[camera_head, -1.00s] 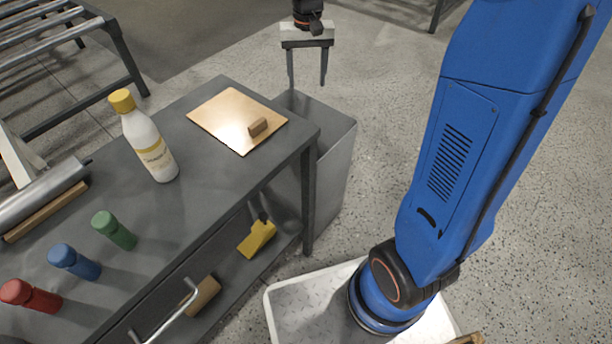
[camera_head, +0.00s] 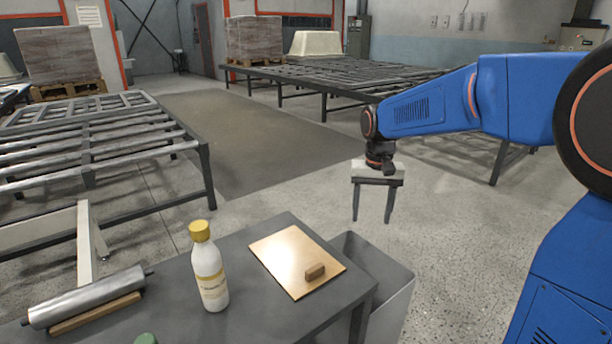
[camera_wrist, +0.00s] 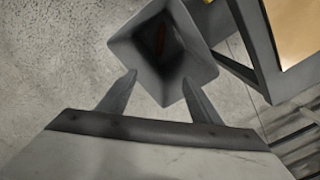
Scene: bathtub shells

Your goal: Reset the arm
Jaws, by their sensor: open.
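My gripper (camera_head: 373,219) is open and empty. It hangs with its fingers pointing down, above and behind the grey bin (camera_head: 375,272) in the head view. In the wrist view the two fingers (camera_wrist: 158,92) are spread apart, with the open bin (camera_wrist: 150,52) below and beyond them. Something reddish lies inside the dark bin; I cannot tell what it is. My blue arm reaches in from the right of the head view.
A grey workbench (camera_head: 238,246) stands in front, left of the bin. Roller racks (camera_head: 100,150) stand behind; floor between is clear.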

